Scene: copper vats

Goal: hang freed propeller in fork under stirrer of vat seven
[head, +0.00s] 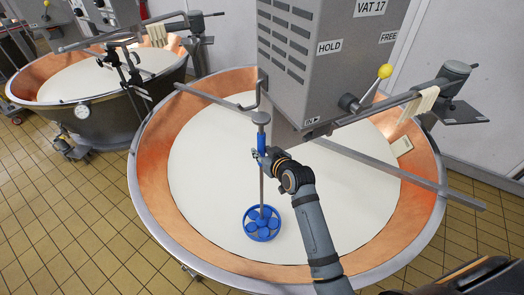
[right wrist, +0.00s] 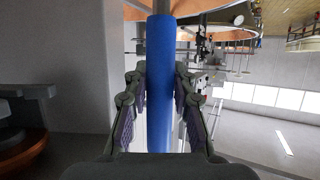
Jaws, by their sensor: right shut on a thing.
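The propeller (head: 262,224) is a blue disc with round lobes at the foot of a thin upright rod (head: 262,190). It hangs over the white liquid of the near copper vat (head: 157,165). My right gripper (head: 262,156) is shut on the blue sleeve near the rod's top. The blue sleeve (right wrist: 159,60) stands between both fingers (right wrist: 159,92) in the right wrist view. A grey stirrer end (head: 261,118) is right above the sleeve. Whether the rod's top sits in a fork there is too small to tell. My left gripper is not in view.
A grey housing (head: 325,65) labelled VAT 17, HOLD and FREE stands over the vat. A yellow-knobbed lever (head: 384,72) is on its side. Grey bars (head: 400,178) cross the vat. A second copper vat (head: 60,118) stands at the left. Tiled floor (head: 60,220) is clear at the front left.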

